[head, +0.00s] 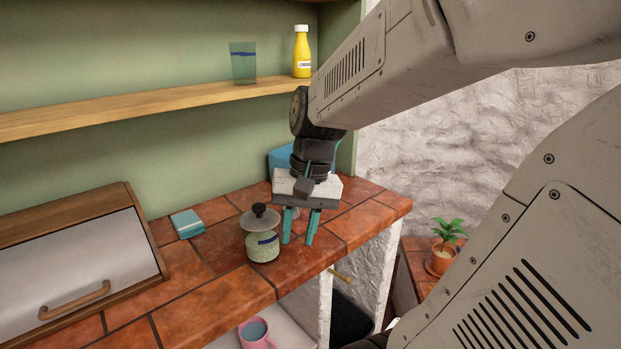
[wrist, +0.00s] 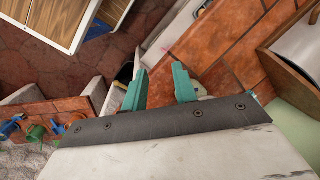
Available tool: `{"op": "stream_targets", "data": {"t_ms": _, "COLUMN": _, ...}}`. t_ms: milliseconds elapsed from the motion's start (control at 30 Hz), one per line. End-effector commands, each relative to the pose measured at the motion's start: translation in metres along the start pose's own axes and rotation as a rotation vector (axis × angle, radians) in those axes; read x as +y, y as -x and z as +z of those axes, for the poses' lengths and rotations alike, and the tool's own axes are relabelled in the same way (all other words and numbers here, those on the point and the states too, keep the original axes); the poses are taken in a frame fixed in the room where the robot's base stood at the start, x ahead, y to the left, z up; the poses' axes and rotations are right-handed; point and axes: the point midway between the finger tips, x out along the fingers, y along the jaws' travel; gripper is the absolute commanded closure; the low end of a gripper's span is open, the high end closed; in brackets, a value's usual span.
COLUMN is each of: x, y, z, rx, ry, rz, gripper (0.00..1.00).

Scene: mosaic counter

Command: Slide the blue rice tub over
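A blue tub (head: 278,158) stands at the back of the tiled counter in the head view, mostly hidden behind my wrist. My gripper (head: 299,240) points down in front of it, low over the counter. Its two teal fingers are apart with nothing seen between them. They also show apart in the wrist view (wrist: 158,82). A lidded glass jar (head: 264,247) with pale grainy contents and a blue band stands just left of the fingers, apart from them. I cannot make out the blue tub in the wrist view.
A bread bin (head: 75,262) stands at the left and a small teal box (head: 187,223) near the wall. A shelf (head: 150,108) above carries a glass (head: 243,63) and a yellow bottle (head: 302,52). A pink mug (head: 256,334) sits below the counter's front edge. Tiles right of my gripper are clear.

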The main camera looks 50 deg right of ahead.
Motion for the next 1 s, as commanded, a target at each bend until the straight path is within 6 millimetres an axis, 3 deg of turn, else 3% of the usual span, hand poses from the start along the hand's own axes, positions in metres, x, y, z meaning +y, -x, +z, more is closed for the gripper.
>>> {"op": "stream_targets", "data": {"t_ms": 33, "x": -0.006, "y": 0.003, "z": 0.026, "rx": 0.017, "ry": 0.144, "rz": 0.045, "gripper": 0.72}}
{"op": "stream_targets", "data": {"t_ms": 100, "x": -0.007, "y": 0.005, "z": 0.052, "rx": 0.037, "ry": 0.307, "rz": 0.101, "gripper": 0.72}}
{"op": "stream_targets", "data": {"t_ms": 300, "x": -0.012, "y": 0.010, "z": 0.096, "rx": 0.104, "ry": 0.593, "rz": 0.169, "gripper": 0.72}}
{"op": "stream_targets", "data": {"t_ms": 500, "x": -0.017, "y": 0.012, "z": 0.109, "rx": 0.135, "ry": 0.675, "rz": 0.170, "gripper": 0.72}}
{"op": "stream_targets", "data": {"t_ms": 1000, "x": -0.018, "y": 0.013, "z": 0.109, "rx": 0.137, "ry": 0.675, "rz": 0.168, "gripper": 0.72}}
